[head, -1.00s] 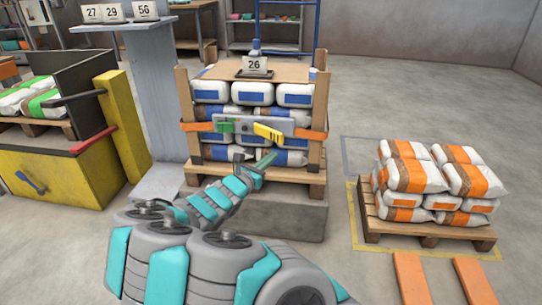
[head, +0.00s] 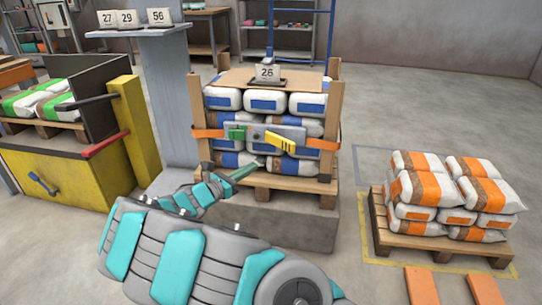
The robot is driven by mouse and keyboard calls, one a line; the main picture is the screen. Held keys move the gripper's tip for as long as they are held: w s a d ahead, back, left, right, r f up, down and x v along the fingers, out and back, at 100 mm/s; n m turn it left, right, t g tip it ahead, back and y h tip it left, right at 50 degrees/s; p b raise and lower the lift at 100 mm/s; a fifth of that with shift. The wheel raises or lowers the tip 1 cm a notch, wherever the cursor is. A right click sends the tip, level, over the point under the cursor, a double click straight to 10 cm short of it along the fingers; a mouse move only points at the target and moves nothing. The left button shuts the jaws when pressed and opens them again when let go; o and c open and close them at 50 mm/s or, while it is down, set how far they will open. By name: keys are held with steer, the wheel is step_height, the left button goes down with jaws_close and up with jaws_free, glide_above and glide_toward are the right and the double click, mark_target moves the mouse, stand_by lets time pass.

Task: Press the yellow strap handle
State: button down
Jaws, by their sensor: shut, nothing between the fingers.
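The yellow strap handle (head: 281,142) sits on a grey buckle plate (head: 290,131) on the front of a strapped stack of white and blue bags. It slants down to the right. A green part (head: 237,132) is at the plate's left end. An orange strap (head: 207,133) runs out from both sides of the plate. My gripper (head: 256,165) is shut and empty, below and left of the handle in the picture, with its tip pointing up and right. It appears apart from the handle, though depth is hard to judge.
The bag stack stands on a wooden pallet (head: 262,182) between wooden posts, on a grey plinth (head: 290,222). A card marked 26 (head: 267,73) is on top. A pallet of orange-banded bags (head: 440,238) is at right. A yellow bin (head: 60,180) with a red bar is at left.

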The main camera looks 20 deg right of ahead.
mark_target(285, 147)
steer(key=x, duration=1.3)
steer(key=shift+w+d, duration=0.2)
steer(key=shift+d, duration=0.15)
